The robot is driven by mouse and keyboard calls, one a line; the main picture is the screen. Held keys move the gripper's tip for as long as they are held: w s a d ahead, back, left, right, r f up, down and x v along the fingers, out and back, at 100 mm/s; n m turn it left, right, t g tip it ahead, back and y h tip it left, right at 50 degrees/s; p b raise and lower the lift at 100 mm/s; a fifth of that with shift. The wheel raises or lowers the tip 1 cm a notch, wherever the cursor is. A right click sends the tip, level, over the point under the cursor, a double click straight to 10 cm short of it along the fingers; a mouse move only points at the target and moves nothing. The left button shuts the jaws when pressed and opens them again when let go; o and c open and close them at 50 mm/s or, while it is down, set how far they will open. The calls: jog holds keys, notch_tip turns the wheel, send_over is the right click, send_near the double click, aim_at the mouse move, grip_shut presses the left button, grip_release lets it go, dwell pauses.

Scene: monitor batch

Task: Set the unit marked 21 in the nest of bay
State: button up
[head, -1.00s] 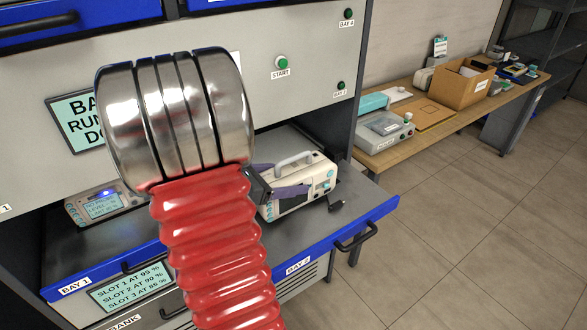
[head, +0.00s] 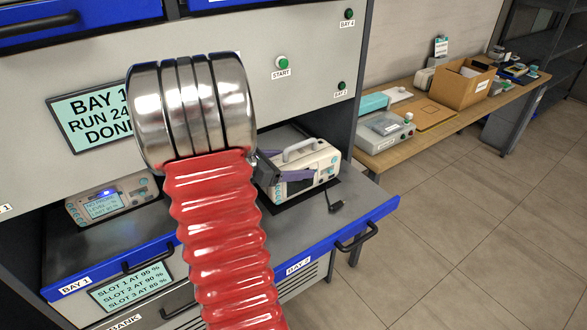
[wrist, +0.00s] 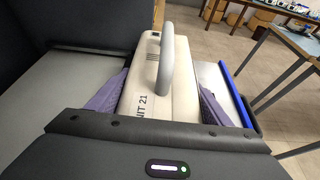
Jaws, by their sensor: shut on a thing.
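The unit marked 21 (head: 318,160) is a cream monitor with a grey carry handle and a dark front screen; the mark reads on its top in the wrist view (wrist: 150,75). My gripper (head: 297,174) is shut on it, with purple fingers along its two sides, also seen in the wrist view (wrist: 162,98). The unit is over the back part of the open bay 2 drawer (head: 300,232). A dark patch (head: 298,199) shows under its near edge; I cannot tell whether the unit touches it. My red arm hides part of the drawer.
Another monitor (head: 108,202) sits in bay 1, its screen lit. A black plug (head: 335,207) lies on the drawer to the right of the unit. Cabinet walls and the panel with the green start button (head: 281,62) stand close above. A wooden bench (head: 440,130) is at right.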

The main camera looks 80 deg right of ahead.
jog(key=shift+f, duration=0.65)
jog(key=shift+a, duration=0.1)
jog(key=o, duration=2)
jog(key=shift+f, duration=0.15)
jog(key=shift+w+a+r, duration=0.25)
jog(key=shift+w+a, duration=0.05)
jog(key=w+a, duration=0.6)
jog(key=a, duration=0.1)
jog(key=w+a, duration=0.3)
jog(key=shift+w+a+r, duration=0.1)
jog(key=shift+a+r, duration=0.15)
jog(key=shift+r, duration=0.15)
